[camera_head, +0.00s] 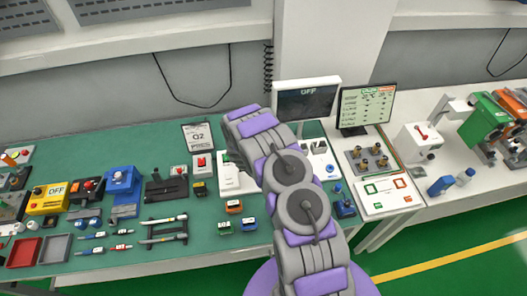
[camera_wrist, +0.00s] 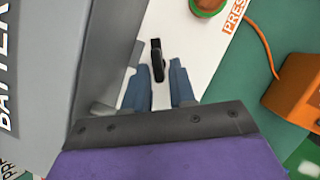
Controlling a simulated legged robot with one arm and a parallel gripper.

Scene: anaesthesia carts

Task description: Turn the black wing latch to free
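The black wing latch (camera_wrist: 157,60) is a small dark lever on a white panel (camera_wrist: 197,43) in the wrist view. It points roughly up the picture. My gripper (camera_wrist: 158,72) has its two blue-grey fingers apart, one on each side of the latch's lower end. I cannot tell whether either finger touches it. In the head view my arm covers most of this spot. Part of the white panel (camera_head: 228,182) shows left of the arm, and the latch is hidden there.
In the wrist view a grey box marked "BATTER" (camera_wrist: 50,70) stands close on the left. A red and green knob (camera_wrist: 208,5) is at the top, and an orange box (camera_wrist: 295,92) with a cable is at the right. Several devices crowd the green bench (camera_head: 120,160).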

